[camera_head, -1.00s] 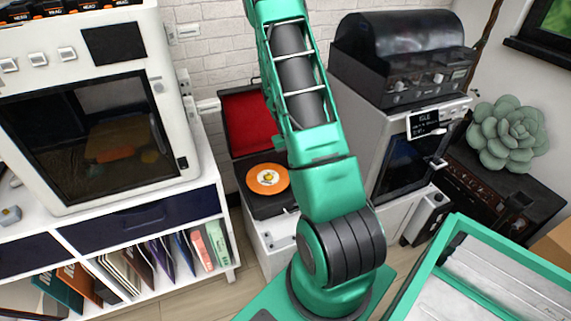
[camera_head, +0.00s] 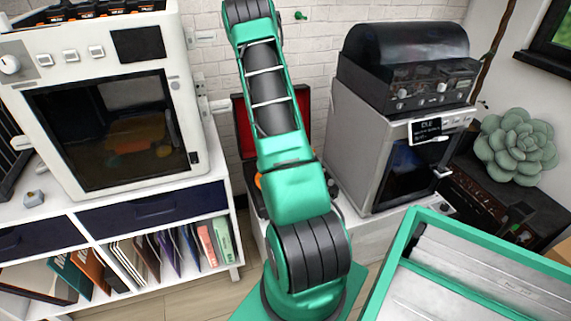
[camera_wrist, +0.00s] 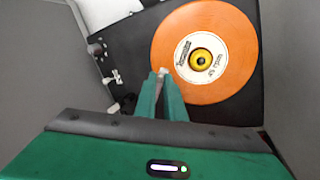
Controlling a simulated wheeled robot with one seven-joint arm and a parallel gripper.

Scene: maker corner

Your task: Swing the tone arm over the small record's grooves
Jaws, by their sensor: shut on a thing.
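The small orange record (camera_wrist: 226,82), with a white label and a yellow centre, lies on the black record player (camera_wrist: 125,35) in the wrist view. My gripper (camera_wrist: 162,76) is shut, with its green fingertips at the record's left edge as seen there. A small pale piece of the tone arm (camera_wrist: 163,71) shows between the fingertips; the rest of it is mostly hidden by the fingers. I cannot tell its height over the grooves. In the head view my arm covers most of the player, leaving part of its red lid (camera_head: 243,125) and a sliver of orange record visible.
A white cabinet machine (camera_head: 190,100) stands on a shelf unit (camera_head: 160,208) at left. A grey machine (camera_head: 345,150) with a dark domed unit (camera_head: 405,60) on top stands close at right. A green-rimmed tray (camera_head: 400,250) is at front right. Small player controls (camera_wrist: 113,77) sit beside the record.

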